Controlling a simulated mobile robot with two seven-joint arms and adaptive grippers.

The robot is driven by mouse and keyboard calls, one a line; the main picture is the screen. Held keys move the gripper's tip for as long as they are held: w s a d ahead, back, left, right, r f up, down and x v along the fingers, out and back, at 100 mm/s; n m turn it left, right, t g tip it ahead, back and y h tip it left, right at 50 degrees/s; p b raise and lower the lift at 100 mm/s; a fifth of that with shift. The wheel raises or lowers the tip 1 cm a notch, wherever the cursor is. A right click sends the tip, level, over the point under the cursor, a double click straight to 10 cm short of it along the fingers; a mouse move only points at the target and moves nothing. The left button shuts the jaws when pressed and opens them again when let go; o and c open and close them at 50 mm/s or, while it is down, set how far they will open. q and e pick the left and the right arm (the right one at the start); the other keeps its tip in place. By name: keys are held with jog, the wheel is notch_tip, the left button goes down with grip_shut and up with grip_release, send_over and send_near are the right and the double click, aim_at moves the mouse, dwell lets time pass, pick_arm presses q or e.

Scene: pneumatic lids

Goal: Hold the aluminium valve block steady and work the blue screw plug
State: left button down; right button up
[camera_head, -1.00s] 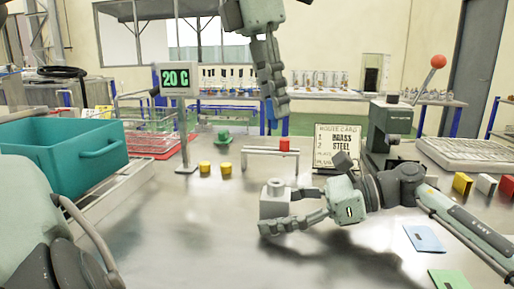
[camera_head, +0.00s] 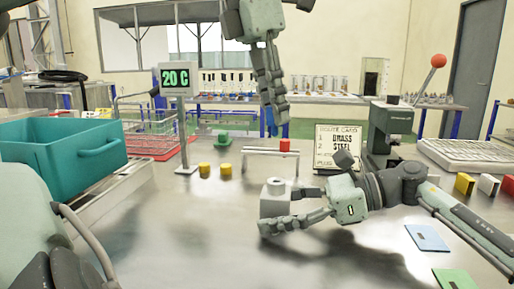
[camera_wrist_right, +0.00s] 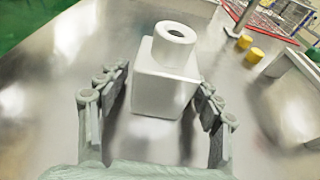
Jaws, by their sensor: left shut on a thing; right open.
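The aluminium valve block (camera_head: 274,205) stands upright on the steel table, a pale grey cube with a round hollow boss on top. The right wrist view shows the block (camera_wrist_right: 165,85) from above, with the boss's hole open and empty. My right gripper (camera_head: 284,209) is open, its fingers on both sides of the block; the wrist view shows gaps beside it. My left gripper (camera_head: 273,118) points down, above and behind the block, shut on a small blue thing (camera_head: 270,117), apparently the blue screw plug, mostly hidden by the fingers.
A low grey stand (camera_head: 270,152) carries a red cap (camera_head: 285,145) behind the block. Two yellow caps (camera_head: 215,169) and a green piece (camera_head: 222,138) lie to the left. A teal crate (camera_head: 60,150) stands far left. A press (camera_head: 388,130) stands behind my right arm.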

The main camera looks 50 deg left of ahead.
jog(key=shift+r, duration=0.1)
jog(key=c, duration=1.1)
jog(key=shift+d+f+b, duration=0.1)
jog(key=shift+f+b, duration=0.2)
jog(key=shift+f, duration=0.15)
dwell(0.5)
